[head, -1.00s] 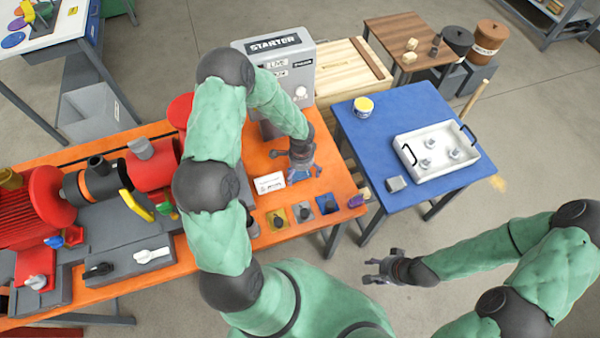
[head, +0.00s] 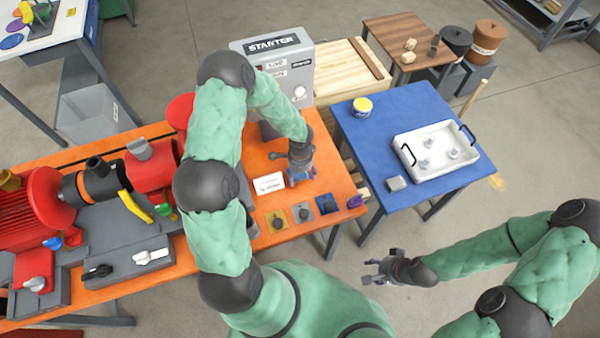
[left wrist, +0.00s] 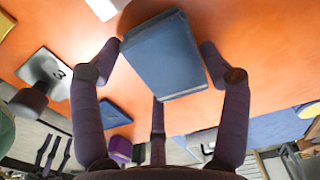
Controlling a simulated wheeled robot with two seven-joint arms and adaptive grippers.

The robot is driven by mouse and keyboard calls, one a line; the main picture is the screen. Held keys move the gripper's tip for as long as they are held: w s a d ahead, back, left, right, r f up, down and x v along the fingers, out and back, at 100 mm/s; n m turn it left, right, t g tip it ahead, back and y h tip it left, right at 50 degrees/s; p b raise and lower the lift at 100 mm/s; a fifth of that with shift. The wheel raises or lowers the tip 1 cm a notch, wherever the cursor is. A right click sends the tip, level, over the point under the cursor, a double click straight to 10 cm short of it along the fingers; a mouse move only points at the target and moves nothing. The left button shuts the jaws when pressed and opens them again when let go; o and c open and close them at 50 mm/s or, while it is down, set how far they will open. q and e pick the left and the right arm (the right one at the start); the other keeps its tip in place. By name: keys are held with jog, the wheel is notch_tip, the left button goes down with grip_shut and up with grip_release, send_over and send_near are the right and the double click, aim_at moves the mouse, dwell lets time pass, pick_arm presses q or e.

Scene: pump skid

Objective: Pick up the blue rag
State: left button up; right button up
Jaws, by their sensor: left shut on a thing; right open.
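The blue rag (left wrist: 165,55) is a folded, block-like blue piece. In the left wrist view it sits between the fingers of my left gripper (left wrist: 160,62), which are shut on its two sides. In the head view my left gripper (head: 300,172) is low over the right part of the orange bench, and the rag is mostly hidden by the fingers there. I cannot tell whether the rag still touches the bench. My right gripper (head: 381,268) is open and empty, over the floor in front of the blue table.
Yellow, grey and blue tags (head: 327,204) and a purple item (head: 355,201) lie at the orange bench's (head: 335,180) front. The starter box (head: 275,65) stands behind. The blue table (head: 365,135) holds a white tray (head: 412,157).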

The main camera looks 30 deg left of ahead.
pick_arm(q)
jog(key=shift+w+r, duration=0.1)
jog(key=shift+r, duration=0.55)
jog(key=s+d+r, duration=0.2)
jog(key=s+r, duration=0.9)
jog(key=s, duration=0.3)
jog(key=shift+d+r+p, duration=0.3)
jog(key=shift+d, duration=0.05)
